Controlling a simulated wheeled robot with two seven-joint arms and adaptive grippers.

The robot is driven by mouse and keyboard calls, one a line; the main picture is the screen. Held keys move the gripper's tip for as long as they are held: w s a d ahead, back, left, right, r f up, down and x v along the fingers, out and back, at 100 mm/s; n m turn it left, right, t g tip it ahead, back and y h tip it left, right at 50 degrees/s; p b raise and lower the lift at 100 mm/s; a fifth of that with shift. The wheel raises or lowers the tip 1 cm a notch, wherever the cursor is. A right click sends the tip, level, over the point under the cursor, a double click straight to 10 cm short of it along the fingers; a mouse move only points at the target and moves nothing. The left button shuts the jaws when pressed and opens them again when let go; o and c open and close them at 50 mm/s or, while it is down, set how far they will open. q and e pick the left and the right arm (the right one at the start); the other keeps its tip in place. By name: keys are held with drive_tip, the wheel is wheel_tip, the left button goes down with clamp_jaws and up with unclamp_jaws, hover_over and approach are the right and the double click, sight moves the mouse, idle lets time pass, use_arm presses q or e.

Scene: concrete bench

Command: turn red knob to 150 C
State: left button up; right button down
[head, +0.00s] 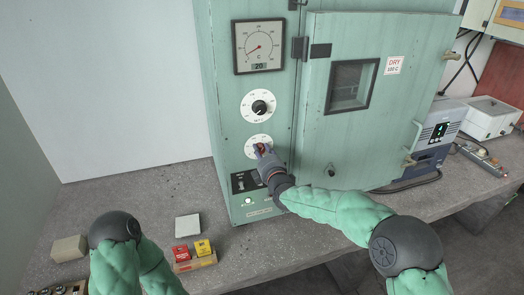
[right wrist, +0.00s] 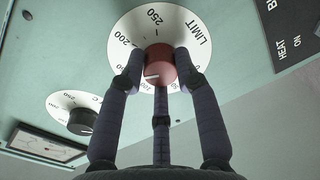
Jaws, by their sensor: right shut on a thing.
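The red knob (right wrist: 161,64) sits at the centre of a white dial (right wrist: 188,22) marked LIMIT in the right wrist view. The numbers 200 and 250 are readable; the lower numbers are partly covered by my fingers. A white pointer line on the knob faces the lower left; its exact reading is unclear. My right gripper (right wrist: 158,82) is shut on the red knob, with fingers at both sides and one below. In the head view my right gripper (head: 264,157) reaches the lower dial (head: 252,141) and hides most of the knob. My left gripper is out of view.
The black knob (head: 260,108) on its own dial is just above. A gauge (head: 258,46) reads 20 on its display. The oven door (head: 372,130) stands right of the panel.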

drive_tip(key=shift+n, duration=0.4)
drive_tip(key=c, duration=0.9)
unclamp_jaws()
drive_tip(key=shift+a, duration=0.1)
drive_tip(key=v, duration=1.2)
